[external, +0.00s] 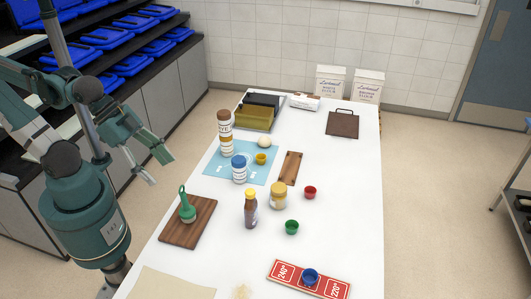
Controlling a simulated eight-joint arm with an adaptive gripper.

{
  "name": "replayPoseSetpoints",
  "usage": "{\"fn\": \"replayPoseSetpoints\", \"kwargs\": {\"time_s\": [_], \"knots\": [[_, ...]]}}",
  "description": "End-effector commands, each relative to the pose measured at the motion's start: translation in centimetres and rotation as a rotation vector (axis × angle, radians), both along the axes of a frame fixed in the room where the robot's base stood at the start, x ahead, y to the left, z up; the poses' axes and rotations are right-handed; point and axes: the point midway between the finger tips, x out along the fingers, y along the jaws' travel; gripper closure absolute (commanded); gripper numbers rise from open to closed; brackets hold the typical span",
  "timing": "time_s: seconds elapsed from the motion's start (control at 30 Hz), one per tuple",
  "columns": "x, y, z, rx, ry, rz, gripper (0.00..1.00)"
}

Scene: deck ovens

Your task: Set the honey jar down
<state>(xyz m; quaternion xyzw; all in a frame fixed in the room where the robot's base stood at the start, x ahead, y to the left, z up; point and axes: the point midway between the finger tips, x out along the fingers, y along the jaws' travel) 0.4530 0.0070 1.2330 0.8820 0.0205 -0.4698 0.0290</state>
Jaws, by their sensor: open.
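A small jar with a tan lid and pale golden body (278,196), which looks like the honey jar, stands upright on the white table (345,215). It is right of a dark bottle with a yellow cap (250,209) and near the lower end of a narrow wooden board (290,168). My gripper (160,169) is open and empty. It is at the table's left side, well apart from the jar.
A blue mat (213,171) bears a tall brown-capped container (225,134) and a blue-lidded jar (239,168). A green-handled tool (187,207) rests on a wooden board (203,235). Red (310,192) and green (292,227) cups stand nearby. The table's right side is largely clear.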

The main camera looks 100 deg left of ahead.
Motion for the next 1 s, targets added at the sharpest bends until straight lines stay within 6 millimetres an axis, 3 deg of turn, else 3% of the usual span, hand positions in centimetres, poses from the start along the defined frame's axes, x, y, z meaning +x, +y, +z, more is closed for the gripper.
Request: {"fn": "replayPoseSetpoints", "kwargs": {"time_s": [0.23,0.7,1.0], "knots": [[-1.5,-0.6,-0.5,0.030,-0.026,-0.057,0.42],[-1.5,-0.7,-0.7,0.033,-0.029,-0.064,0.42],[-1.6,-0.7,-3.5,0.033,-0.029,-0.063,0.42]]}}
